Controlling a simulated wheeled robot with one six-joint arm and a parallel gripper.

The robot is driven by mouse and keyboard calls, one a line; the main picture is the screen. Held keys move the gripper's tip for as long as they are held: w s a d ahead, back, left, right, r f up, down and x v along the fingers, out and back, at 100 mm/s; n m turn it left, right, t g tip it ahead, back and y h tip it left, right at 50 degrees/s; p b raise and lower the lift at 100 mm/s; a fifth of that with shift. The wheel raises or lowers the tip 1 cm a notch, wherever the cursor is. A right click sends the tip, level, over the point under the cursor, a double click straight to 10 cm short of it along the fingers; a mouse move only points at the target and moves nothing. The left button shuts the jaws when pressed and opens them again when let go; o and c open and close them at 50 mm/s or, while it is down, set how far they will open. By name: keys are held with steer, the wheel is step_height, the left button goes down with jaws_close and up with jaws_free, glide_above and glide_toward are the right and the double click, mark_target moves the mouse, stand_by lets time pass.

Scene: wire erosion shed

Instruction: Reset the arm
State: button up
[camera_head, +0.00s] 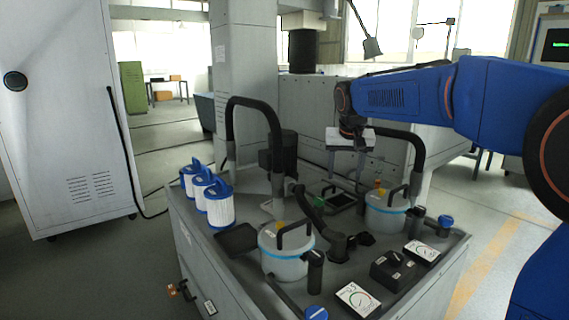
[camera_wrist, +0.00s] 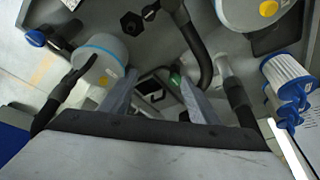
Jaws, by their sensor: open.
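My blue arm reaches in from the right in the head view. My gripper (camera_head: 346,165) hangs from its end, pointing down above the grey bench (camera_head: 238,284). In the wrist view my gripper (camera_wrist: 158,98) shows two grey fingers set well apart, with nothing between them. It is apart from the things on the bench below. The wrist view looks down past the fingers at a small dark tray with a green part (camera_wrist: 175,80).
Two grey canisters with blue bands, the front one (camera_head: 285,262) and the rear one (camera_head: 386,222), stand on the bench. Black curved pipes (camera_head: 232,120) rise near my gripper. Blue-topped white filters (camera_head: 219,208) stand at left. Gauges (camera_head: 357,299) lie at front right.

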steer(key=s+d+f, duration=0.3)
steer(key=s, duration=0.7)
steer(key=s+d+f+n, duration=0.1)
steer(key=s+d+f, duration=0.15)
steer(key=s, duration=0.75)
steer(key=s+d+f, duration=0.2)
steer(key=s+d, duration=0.2)
steer(key=s, duration=0.6)
steer(key=s+f, duration=0.8)
steer(key=s, duration=0.3)
steer(key=shift+s+d+f+n+y, duration=0.2)
steer(key=shift+d+n+y, duration=0.1)
